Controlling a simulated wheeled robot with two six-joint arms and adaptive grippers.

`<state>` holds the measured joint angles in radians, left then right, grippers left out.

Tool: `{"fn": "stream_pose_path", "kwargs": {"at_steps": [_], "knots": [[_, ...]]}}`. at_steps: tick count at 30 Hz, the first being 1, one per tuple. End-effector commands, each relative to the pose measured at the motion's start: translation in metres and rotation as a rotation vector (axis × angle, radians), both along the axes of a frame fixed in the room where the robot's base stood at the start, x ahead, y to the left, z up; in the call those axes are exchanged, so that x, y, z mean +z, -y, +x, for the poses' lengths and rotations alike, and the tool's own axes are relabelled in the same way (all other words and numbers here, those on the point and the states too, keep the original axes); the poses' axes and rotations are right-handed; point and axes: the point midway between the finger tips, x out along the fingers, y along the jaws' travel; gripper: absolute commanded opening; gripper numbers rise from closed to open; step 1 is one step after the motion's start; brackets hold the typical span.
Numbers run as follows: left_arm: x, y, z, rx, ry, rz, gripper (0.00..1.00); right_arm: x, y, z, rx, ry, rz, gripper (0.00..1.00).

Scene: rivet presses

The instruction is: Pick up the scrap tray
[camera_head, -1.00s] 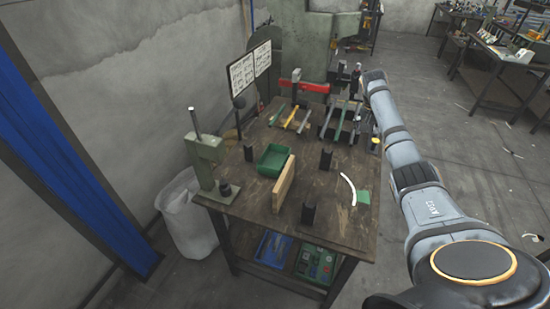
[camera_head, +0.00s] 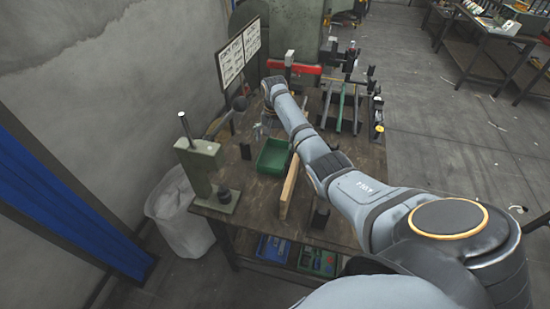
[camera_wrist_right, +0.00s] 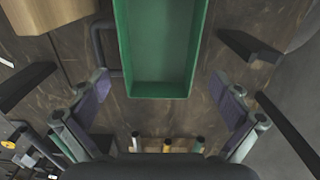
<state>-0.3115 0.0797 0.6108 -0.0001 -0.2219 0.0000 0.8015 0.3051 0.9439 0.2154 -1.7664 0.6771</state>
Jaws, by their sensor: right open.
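The scrap tray is a green open box (camera_head: 273,157) on the wooden workbench. In the right wrist view the tray (camera_wrist_right: 160,84) lies between my right fingers, its near end in the gap and its bottom empty. My right gripper (camera_head: 262,129) hangs over the bench just behind the tray, partly hidden by my arm. In the right wrist view the gripper (camera_wrist_right: 164,92) is open, with a finger on each side and room between finger and tray wall. My left gripper is not in view.
An upright wooden board (camera_head: 289,187) stands close to the tray's right. A grey-green hand press (camera_head: 203,170) is at the bench's left, with a sign board (camera_head: 239,57) behind. Tools on a rack (camera_head: 341,108) lie at the back right. A white bag (camera_head: 178,212) stands beside the bench.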

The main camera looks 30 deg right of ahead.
Motion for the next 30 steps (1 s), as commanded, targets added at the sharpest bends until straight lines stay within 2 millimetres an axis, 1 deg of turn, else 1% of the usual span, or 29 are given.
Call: {"fn": "stream_pose_path", "kwargs": {"at_steps": [5, 8, 10, 13, 16, 21, 22, 23, 30], "knots": [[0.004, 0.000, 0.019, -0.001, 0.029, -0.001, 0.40, -0.005, -0.001, -0.001, 0.000, 0.001, -0.001, 1.00], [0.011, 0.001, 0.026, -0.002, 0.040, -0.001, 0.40, -0.020, -0.003, -0.005, 0.001, -0.003, 0.000, 1.00], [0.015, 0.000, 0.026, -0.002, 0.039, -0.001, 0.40, -0.032, -0.005, -0.007, 0.000, -0.003, 0.000, 1.00], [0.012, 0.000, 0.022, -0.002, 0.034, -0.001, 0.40, -0.048, -0.005, -0.006, -0.001, 0.000, 0.000, 1.00], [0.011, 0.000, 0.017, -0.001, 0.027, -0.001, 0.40, -0.053, -0.005, -0.006, 0.000, 0.001, -0.001, 1.00], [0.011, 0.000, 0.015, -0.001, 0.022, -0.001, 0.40, -0.054, -0.004, -0.006, 0.000, 0.002, -0.001, 1.00], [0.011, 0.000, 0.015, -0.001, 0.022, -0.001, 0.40, -0.054, -0.004, -0.006, 0.000, 0.002, -0.001, 0.99], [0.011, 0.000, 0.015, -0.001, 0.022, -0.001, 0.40, -0.054, -0.004, -0.006, 0.000, 0.002, -0.001, 0.95], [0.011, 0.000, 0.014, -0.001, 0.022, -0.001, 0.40, -0.054, -0.004, -0.006, 0.000, 0.001, -0.002, 0.62]]}}
